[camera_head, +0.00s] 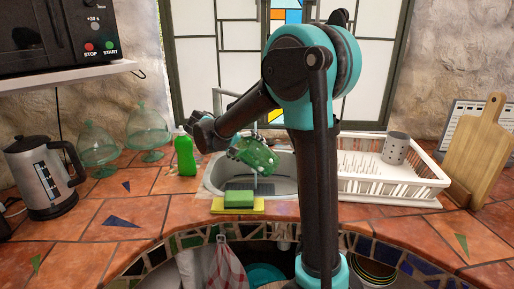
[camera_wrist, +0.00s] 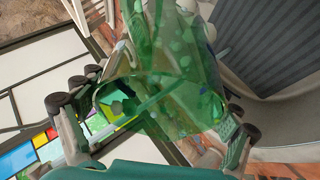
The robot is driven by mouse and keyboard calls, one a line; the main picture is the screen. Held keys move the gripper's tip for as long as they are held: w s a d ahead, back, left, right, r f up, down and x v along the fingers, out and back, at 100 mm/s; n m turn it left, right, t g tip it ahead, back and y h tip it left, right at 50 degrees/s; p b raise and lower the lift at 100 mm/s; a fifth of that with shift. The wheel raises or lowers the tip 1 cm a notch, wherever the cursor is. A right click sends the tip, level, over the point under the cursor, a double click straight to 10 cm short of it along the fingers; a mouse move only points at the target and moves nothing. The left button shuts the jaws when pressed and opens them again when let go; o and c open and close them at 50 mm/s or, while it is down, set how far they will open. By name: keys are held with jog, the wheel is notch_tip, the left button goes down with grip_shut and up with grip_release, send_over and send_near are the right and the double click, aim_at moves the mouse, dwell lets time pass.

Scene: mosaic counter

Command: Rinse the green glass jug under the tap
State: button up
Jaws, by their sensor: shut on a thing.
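The green glass jug (camera_head: 257,154) is held tilted over the sink (camera_head: 284,177) in the head view. It fills the middle of the wrist view (camera_wrist: 172,75), see-through, with its inside and rim showing. My gripper (camera_wrist: 150,120) is shut on the jug, with fingers at either side of it in the wrist view. In the head view my gripper is largely hidden by the jug and my arm. The tap (camera_head: 218,102) rises behind the sink as a grey pipe. A thin pale vertical streak shows at the jug; I cannot tell whether it is water.
A green bottle (camera_head: 185,156) stands left of the sink. A green sponge (camera_head: 239,199) lies on a yellow cloth at its front. The white dish rack (camera_head: 385,185) holds a grey cup, right of my arm. A kettle (camera_head: 44,177) and glass cloches (camera_head: 147,128) stand left.

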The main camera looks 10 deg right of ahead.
jog(key=shift+s+r, duration=0.8)
jog(key=shift+s, duration=0.2)
jog(key=shift+s+r, duration=0.75)
jog(key=shift+s, duration=0.25)
